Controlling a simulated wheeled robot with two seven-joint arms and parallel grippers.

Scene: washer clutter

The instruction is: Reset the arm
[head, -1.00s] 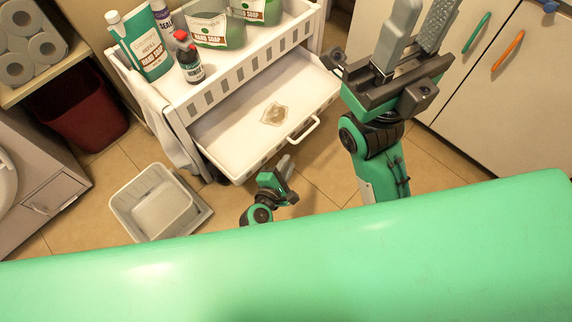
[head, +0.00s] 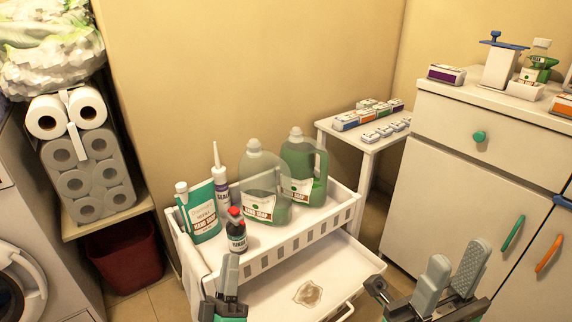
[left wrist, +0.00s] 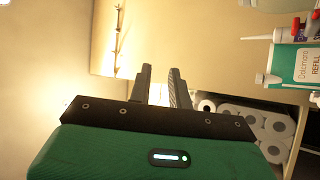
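My left gripper (head: 230,270) rises at the bottom of the head view, in front of the white cart's left part. In the left wrist view, its two dark fingers (left wrist: 161,88) stand a little apart with nothing between them. My right gripper (head: 455,268) is at the lower right of the head view, right of the cart's pulled-out drawer and in front of the cabinet. Its two grey fingers are apart and no object shows between them. Parts of both arms are cut off by the bottom edge.
The white cart (head: 300,238) carries a refill pack (head: 203,215), a sealant tube (head: 219,180), a dark red-capped bottle (head: 236,232) and two green soap jugs (head: 264,190). Its open drawer (head: 345,285) holds a brownish patch. A cabinet (head: 440,195) stands right; toilet rolls (head: 88,175) and a red bin (head: 127,252) left.

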